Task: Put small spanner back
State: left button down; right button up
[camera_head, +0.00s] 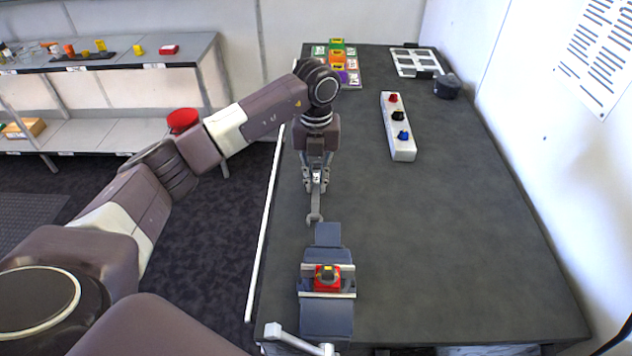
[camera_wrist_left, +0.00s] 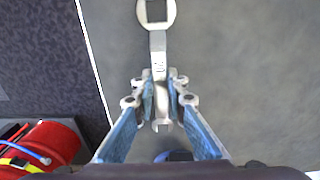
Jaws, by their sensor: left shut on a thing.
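My left gripper (camera_head: 316,182) is above the near-left part of the dark worktable (camera_head: 455,220), pointing down. It is shut on the grey small spanner (camera_head: 316,207), whose lower part shows below the fingers. In the left wrist view the spanner (camera_wrist_left: 158,42) runs between the fingertips (camera_wrist_left: 161,88), with a ring end with a squarish hole at the top and a forked end below the fingers. I cannot tell whether the spanner touches the table. My right gripper is not in view.
A vise (camera_head: 327,308) holding a red block (camera_head: 327,279) stands just nearer than the spanner. A white box with coloured knobs (camera_head: 398,128), a tray of coloured bins (camera_head: 338,60), a white frame (camera_head: 415,62) and a black round object (camera_head: 447,86) are farther back. The table's right middle is clear.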

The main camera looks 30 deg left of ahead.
pick_arm(q)
jog(key=shift+f, duration=0.6)
jog(key=shift+f, duration=0.15)
jog(key=c, duration=1.9)
grip_release()
jog(key=shift+c, duration=0.2)
